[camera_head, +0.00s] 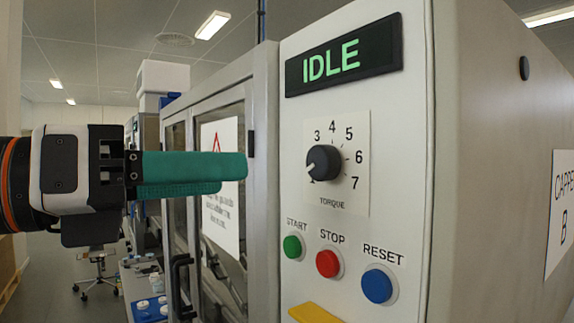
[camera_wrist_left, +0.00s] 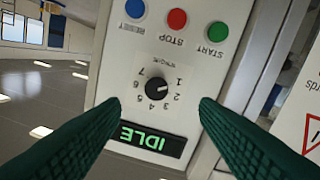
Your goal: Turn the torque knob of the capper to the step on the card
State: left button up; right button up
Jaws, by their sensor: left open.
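The capper's torque knob (camera_head: 323,162) is a round black dial on a white scale plate (camera_head: 352,205). Its white mark points to the lower left, close to the 1. In the left wrist view the knob (camera_wrist_left: 156,88) appears upside down, with the numbers 1 to 7 around it. My left gripper (camera_head: 245,167) has green fingers and is to the left of the knob in the head view, apart from it. In the left wrist view the open, empty fingers (camera_wrist_left: 160,103) stand either side of the knob's line. No step card is identifiable. My right gripper is not in view.
Above the knob a display (camera_head: 344,55) reads IDLE. Below are green START (camera_head: 292,247), red STOP (camera_head: 328,263) and blue RESET (camera_head: 377,285) buttons. A yellow part (camera_head: 314,313) sits lower down. A glazed door with a dark handle (camera_head: 181,285) is left of the panel.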

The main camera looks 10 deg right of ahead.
aim_at(316, 164)
pick_arm(q)
jog(key=shift+t, duration=0.5)
jog(key=p+x, duration=0.1)
jog(key=x, duration=0.2)
jog(key=p+x, duration=0.2)
jog(key=x, duration=0.1)
jog(key=s+p+x, duration=0.1)
jog(key=x, duration=0.2)
jog(key=shift+d+r, duration=0.4)
jog(key=shift+w+d+f+p, duration=0.15)
jog(key=shift+w+d+p, duration=0.15)
jog(key=shift+d+p, duration=0.25)
jog(key=shift+d, duration=0.15)
jog(key=shift+c, duration=0.3)
